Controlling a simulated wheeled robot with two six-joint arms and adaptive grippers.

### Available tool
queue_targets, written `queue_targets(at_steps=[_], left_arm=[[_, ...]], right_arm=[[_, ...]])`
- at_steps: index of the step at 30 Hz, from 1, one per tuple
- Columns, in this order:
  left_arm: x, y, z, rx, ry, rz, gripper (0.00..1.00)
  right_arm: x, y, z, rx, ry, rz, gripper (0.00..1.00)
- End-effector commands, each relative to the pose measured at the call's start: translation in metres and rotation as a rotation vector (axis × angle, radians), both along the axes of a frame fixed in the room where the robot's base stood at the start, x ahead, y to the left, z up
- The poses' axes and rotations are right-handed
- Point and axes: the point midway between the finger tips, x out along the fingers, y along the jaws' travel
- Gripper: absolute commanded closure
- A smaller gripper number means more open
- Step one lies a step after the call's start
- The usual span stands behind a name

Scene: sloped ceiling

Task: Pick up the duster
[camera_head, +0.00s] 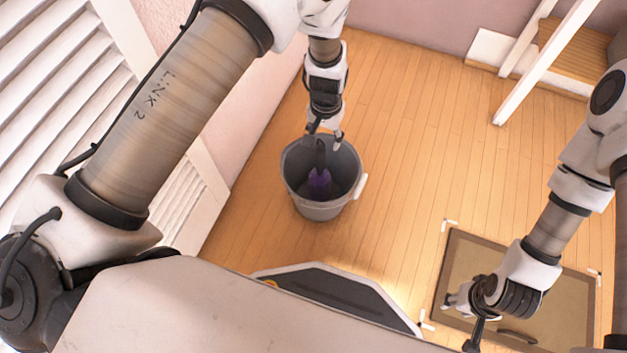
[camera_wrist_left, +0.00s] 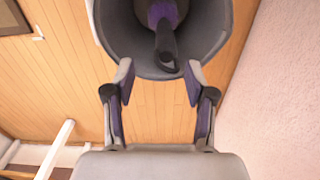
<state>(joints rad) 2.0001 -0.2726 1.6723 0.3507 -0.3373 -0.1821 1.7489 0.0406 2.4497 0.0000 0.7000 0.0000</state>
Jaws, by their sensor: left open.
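The duster (camera_head: 319,182), with a purple head and a dark handle, stands inside a grey bucket (camera_head: 335,210) on the wooden floor. In the left wrist view the duster's dark handle (camera_wrist_left: 166,46) points toward my gripper, and the bucket (camera_wrist_left: 215,38) fills the top middle. My left gripper (camera_head: 324,137) is above the bucket's far rim, near the handle. In the wrist view its fingers (camera_wrist_left: 158,75) are apart, with the handle's end just beyond and between the tips. My right gripper (camera_head: 462,315) hangs at the lower right, away from the bucket; its finger opening is unclear.
A pink wall (camera_head: 255,100) and white louvred shutters (camera_head: 60,70) are on the left. A brown framed mat (camera_head: 510,270) lies under my right arm. A white slanted post (camera_head: 545,65) stands at upper right. The wooden floor (camera_head: 420,130) right of the bucket is clear.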

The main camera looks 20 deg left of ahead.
Motion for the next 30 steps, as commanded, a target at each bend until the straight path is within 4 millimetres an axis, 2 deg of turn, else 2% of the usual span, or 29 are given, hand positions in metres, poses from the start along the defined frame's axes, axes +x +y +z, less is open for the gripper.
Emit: queue_targets(at_steps=[1,11,15,17,24,25,29,30], left_arm=[[0.002,0.0,-0.006,0.001,-0.005,0.0,0.45],[0.001,0.003,-0.043,0.0,-0.004,0.001,0.45],[0.0,0.008,-0.071,0.0,-0.004,0.001,0.45],[0.0,0.007,-0.079,0.0,-0.005,0.001,0.45],[0.0,0.007,-0.08,0.001,-0.005,0.002,0.45],[0.0,0.007,-0.08,0.001,-0.005,0.002,0.48],[0.0,0.007,-0.08,0.001,-0.005,0.001,0.94],[0.0,0.007,-0.08,0.001,-0.005,0.001,1.0]], right_arm=[[0.0,0.0,-0.008,0.0,-0.001,0.0,0.6],[0.001,0.0,-0.029,0.0,-0.001,0.001,0.6],[0.0,0.0,-0.051,0.0,-0.001,0.001,0.6],[0.0,0.0,-0.055,0.0,0.0,0.001,0.6],[0.0,0.0,-0.053,0.0,-0.001,0.001,0.6],[0.0,0.0,-0.053,0.0,-0.001,0.001,0.6],[0.0,0.0,-0.053,0.0,-0.001,0.001,0.6],[0.0,0.0,-0.053,0.0,-0.001,0.001,0.6]])
